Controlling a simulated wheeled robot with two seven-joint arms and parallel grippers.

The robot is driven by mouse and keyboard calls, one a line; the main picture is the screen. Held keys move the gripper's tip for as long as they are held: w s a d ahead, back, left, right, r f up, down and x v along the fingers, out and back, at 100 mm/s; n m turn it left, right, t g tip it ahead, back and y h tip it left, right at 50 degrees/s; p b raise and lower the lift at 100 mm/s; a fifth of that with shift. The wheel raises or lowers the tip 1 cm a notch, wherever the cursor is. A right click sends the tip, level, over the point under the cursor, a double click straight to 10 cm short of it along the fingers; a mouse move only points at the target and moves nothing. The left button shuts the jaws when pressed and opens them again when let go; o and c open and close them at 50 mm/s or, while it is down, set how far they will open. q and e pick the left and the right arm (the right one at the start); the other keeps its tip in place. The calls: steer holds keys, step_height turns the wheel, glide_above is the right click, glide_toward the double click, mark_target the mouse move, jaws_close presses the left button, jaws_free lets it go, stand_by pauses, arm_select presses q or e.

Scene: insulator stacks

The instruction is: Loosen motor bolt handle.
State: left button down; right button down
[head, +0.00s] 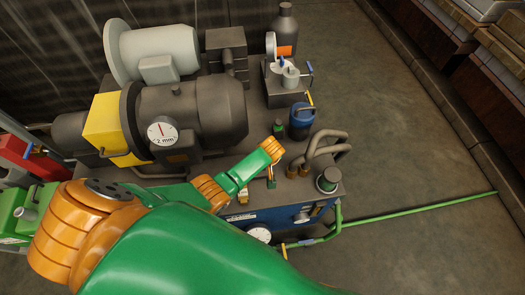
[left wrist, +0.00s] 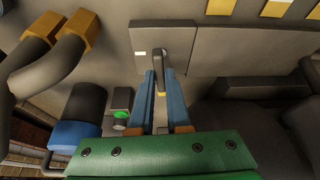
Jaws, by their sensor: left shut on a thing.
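In the left wrist view a dark upright handle (left wrist: 160,70) stands against a flat grey plate (left wrist: 205,48), with a small yellow mark below it. The blue fingers of my left gripper (left wrist: 160,84) are shut on this handle from both sides. In the head view my green and orange left arm reaches across the front of the machine bench, and its fingers and the handle cannot be made out. The dark motor (head: 205,112) lies behind the arm, with a yellow guard (head: 108,124) and a "2 mm" dial (head: 162,132). My right gripper is not in view.
Bent pipes (head: 325,145) with brass fittings and a blue can (head: 302,119) stand right of the arm. A green button (left wrist: 121,119) is left of the fingers. A green hose (head: 420,214) crosses the floor.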

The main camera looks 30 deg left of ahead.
arm_select(q)
steer(key=c, duration=0.9)
jaws_free()
steer(key=p+v, duration=0.3)
steer(key=v, duration=0.3)
steer(key=shift+r+p, duration=0.25)
steer(key=shift+p, duration=0.1)
steer(key=shift+s+d+r, duration=0.15)
steer(key=shift+s+r, duration=0.05)
steer(key=shift+r, duration=0.05)
